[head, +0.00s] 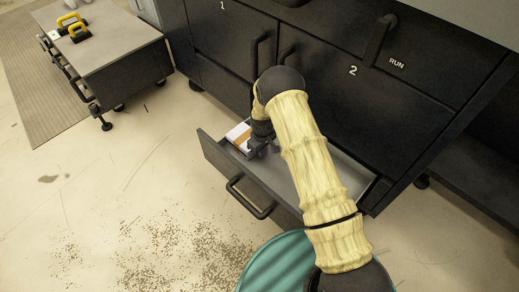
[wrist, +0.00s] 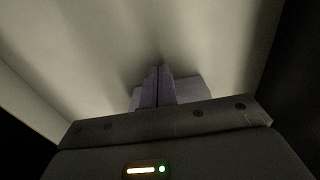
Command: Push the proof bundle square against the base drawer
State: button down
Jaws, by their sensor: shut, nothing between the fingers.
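The proof bundle (head: 239,137), white with an orange-brown band, lies at the left end of the open base drawer (head: 222,164) in the head view. My gripper (head: 253,153) is down in the drawer, just right of the bundle and partly covering it. I cannot tell whether they touch. In the wrist view the fingers of my gripper (wrist: 158,84) are shut together with nothing between them, against the pale drawer interior (wrist: 215,45). The bundle cannot be made out clearly there. My arm hides part of the drawer's middle.
The dark cabinet (head: 335,105) with doors marked 1 and 2 rises behind the drawer. The drawer handle (head: 250,198) juts out in front. A low cart (head: 105,50) with yellow-handled tools stands at upper left. Scraps (head: 190,250) litter the floor; the floor at left is open.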

jog(key=shift+s+d+r+p, duration=0.4)
jog(key=shift+d+p, duration=0.05)
jog(key=shift+d, duration=0.1)
jog(key=shift+s+d+r+p, duration=0.4)
jog(key=shift+d+p, duration=0.05)
jog(key=shift+d, duration=0.1)
jog(key=s+d+r+m+p, duration=0.2)
jog(key=d+r+p, duration=0.1)
jog(key=r, duration=0.7)
jog(key=s+d+r+m+t+p, duration=0.1)
jog(key=s+d+r+p, duration=0.1)
jog(key=r, duration=0.8)
jog(key=s+d+r+m+p, duration=0.2)
jog(key=d+r+p, duration=0.1)
jog(key=r, duration=0.7)
jog(key=s+d+r+m+t+p, duration=0.1)
jog(key=s+d+r+m+p, duration=0.3)
jog(key=s+r, duration=1)
jog(key=shift+s+d+r+m+t, duration=0.3)
jog(key=shift+s+d+r, duration=0.05)
jog(key=shift+s+d, duration=0.85)
